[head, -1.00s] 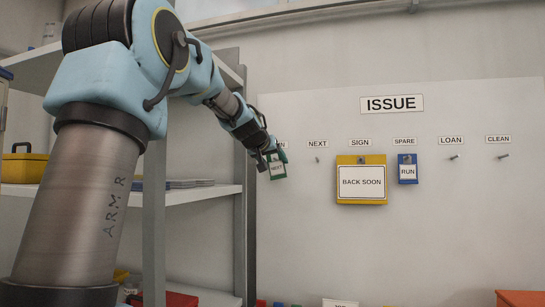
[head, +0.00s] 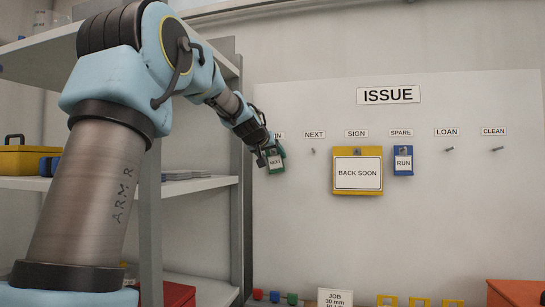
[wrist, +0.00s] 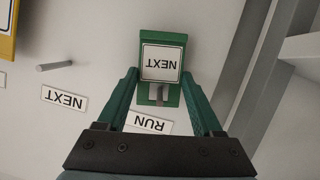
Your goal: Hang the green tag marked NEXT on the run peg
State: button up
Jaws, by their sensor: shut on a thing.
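The green tag marked NEXT (head: 276,164) is at the far left of the board, under the partly hidden RUN label (head: 279,134). It also shows upside down in the wrist view (wrist: 163,62), with the RUN label (wrist: 150,123). My gripper (wrist: 159,73) is shut on the tag, one green finger at each side edge. A grey peg end, the run peg (wrist: 158,92), shows at the tag's hole and seems to pass through it. In the head view my gripper (head: 268,154) hides the peg and the tag's top.
The NEXT peg (head: 313,151) is bare. A yellow BACK SOON sign (head: 358,171) and a blue RUN tag (head: 403,161) hang to its right. LOAN (head: 449,150) and CLEAN (head: 497,149) pegs are bare. A shelf post (head: 247,190) stands close left of the tag.

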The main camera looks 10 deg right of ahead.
jog(key=o, duration=1.3)
jog(key=shift+o, duration=0.2)
jog(key=shift+s+a, duration=0.1)
jog(key=b+v, duration=0.4)
jog(key=v, duration=0.6)
jog(key=shift+s+r+b, duration=0.2)
jog(key=shift+s+b, duration=0.05)
jog(key=shift+b, duration=0.1)
jog(key=shift+s+a, duration=0.1)
jog(key=shift+a, duration=0.05)
